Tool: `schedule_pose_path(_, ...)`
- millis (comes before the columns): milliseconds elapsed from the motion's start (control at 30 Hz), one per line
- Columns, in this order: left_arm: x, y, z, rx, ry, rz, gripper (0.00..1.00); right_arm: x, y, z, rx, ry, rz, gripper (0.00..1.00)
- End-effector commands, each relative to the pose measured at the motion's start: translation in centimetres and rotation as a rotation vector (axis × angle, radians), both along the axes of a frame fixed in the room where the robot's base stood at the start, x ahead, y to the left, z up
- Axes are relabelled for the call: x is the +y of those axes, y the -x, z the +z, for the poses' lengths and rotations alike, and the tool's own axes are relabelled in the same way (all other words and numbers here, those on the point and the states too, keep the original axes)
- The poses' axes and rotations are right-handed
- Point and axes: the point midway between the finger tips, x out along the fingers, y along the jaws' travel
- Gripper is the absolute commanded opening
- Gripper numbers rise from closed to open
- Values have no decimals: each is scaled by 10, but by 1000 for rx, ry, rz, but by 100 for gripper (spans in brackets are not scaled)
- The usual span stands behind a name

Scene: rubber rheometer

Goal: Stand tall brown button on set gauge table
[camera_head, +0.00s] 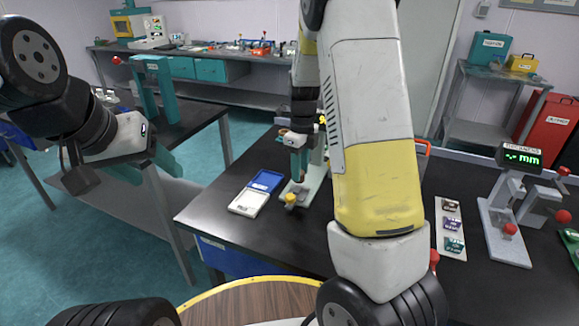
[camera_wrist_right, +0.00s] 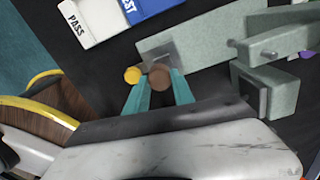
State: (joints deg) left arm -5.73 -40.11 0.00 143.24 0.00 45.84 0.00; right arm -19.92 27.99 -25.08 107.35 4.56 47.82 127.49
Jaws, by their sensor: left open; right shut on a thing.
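My right gripper (camera_wrist_right: 157,88) is shut on the tall brown button (camera_wrist_right: 159,77), whose round end shows between the teal fingertips in the right wrist view. In the head view the right gripper (camera_head: 298,174) points down at the set gauge (camera_head: 316,182), largely behind my own arm. In the wrist view the brown button overlaps the near edge of the gauge's metal table (camera_wrist_right: 162,52); I cannot tell whether they touch. A yellow button (camera_head: 291,199) is close beside it, to its left in the wrist view (camera_wrist_right: 132,75). My left gripper (camera_head: 146,169) is open and empty, away at the left.
A white PASS tray (camera_head: 249,204) and a blue tray (camera_head: 266,181) lie left of the gauge on the black bench (camera_head: 205,212). Labelled sample packs (camera_head: 452,226) and another gauge with a green display (camera_head: 522,158) are at the right.

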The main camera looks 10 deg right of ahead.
Motion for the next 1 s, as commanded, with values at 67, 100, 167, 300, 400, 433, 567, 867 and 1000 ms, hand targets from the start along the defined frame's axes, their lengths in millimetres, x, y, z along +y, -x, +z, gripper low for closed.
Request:
schedule_pose_path(67, 0, 0, 0, 0, 0, 0, 58, 0, -6, -1, -1, 1, 0, 0)
schedule_pose_path(100, 0, 0, 0, 0, 0, 0, 58, 0, -10, -2, 0, 1, 0, 0)
schedule_pose_path(167, 0, 0, 0, 0, 0, 0, 58, 0, -9, -10, 4, 0, 0, 0)
schedule_pose_path(300, 0, 0, 0, 0, 0, 0, 58, 0, -9, -32, 2, 1, -1, 0)
schedule_pose_path(400, 0, 0, 0, 0, 0, 0, 58, 0, -9, -37, 1, 1, 1, 0)
schedule_pose_path(433, 0, 0, 0, 0, 0, 0, 58, 0, -9, -36, 0, 0, 1, 0)
schedule_pose_path(567, 0, 0, 0, 0, 0, 0, 58, 0, -9, -36, 0, 0, 1, 0)
schedule_pose_path(867, 0, 0, 0, 0, 0, 0, 58, 0, -9, -39, -1, 1, 0, 51)
schedule_pose_path(1000, 0, 0, 0, 0, 0, 0, 58, 0, -9, -39, -1, 1, 0, 51)
